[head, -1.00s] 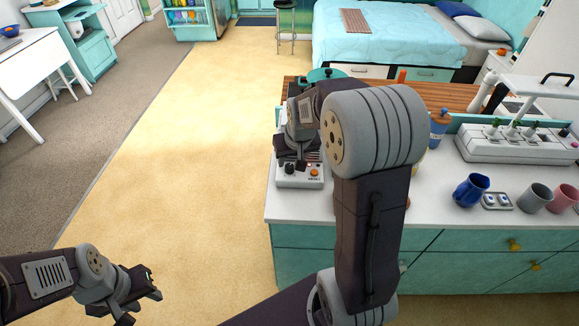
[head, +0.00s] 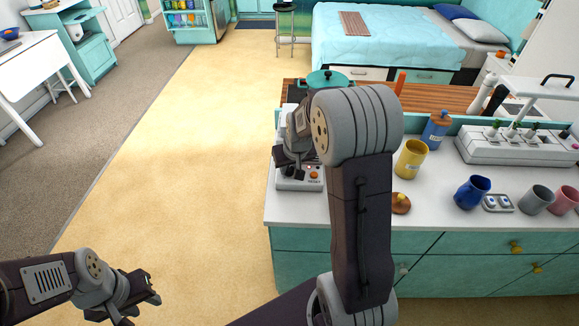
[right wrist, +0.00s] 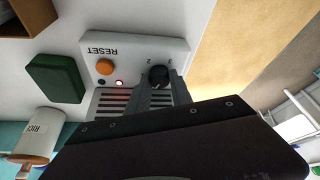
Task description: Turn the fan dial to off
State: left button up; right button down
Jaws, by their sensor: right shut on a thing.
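The fan dial is a small black knob (right wrist: 158,75) on a white control panel (right wrist: 125,47) in the right wrist view. The panel also has an orange button (right wrist: 104,67) under the word RESET, a lit red lamp (right wrist: 119,83) and vent slots. My right gripper (right wrist: 159,82) is shut on the dial, one finger on each side. In the head view, my right gripper (head: 292,168) is at the panel (head: 300,184) on the counter's left end and hides the dial. My left gripper (head: 152,287) is open and empty above the floor, far from the panel.
On the counter (head: 345,215) stand a yellow mug (head: 410,160), a wooden lid (head: 401,204), a blue mug (head: 471,192), a grey cup (head: 537,199) and a blue jar (head: 436,130). A green block (right wrist: 54,79) lies beside the panel.

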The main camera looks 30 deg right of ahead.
jog(key=shift+n, duration=0.4)
jog(key=n+b, duration=0.1)
jog(key=b, duration=0.1)
jog(key=n+y+b, duration=0.1)
jog(key=b, duration=0.1)
jog(key=shift+d+f+n, duration=0.15)
jog(key=shift+f+n, duration=0.2)
jog(key=shift+n, duration=0.05)
jog(key=shift+r+n+y, duration=0.3)
jog(key=shift+n+y, duration=0.2)
jog(key=shift+n, duration=0.2)
jog(key=c, duration=1.2)
grip_release()
jog(key=shift+o, duration=0.2)
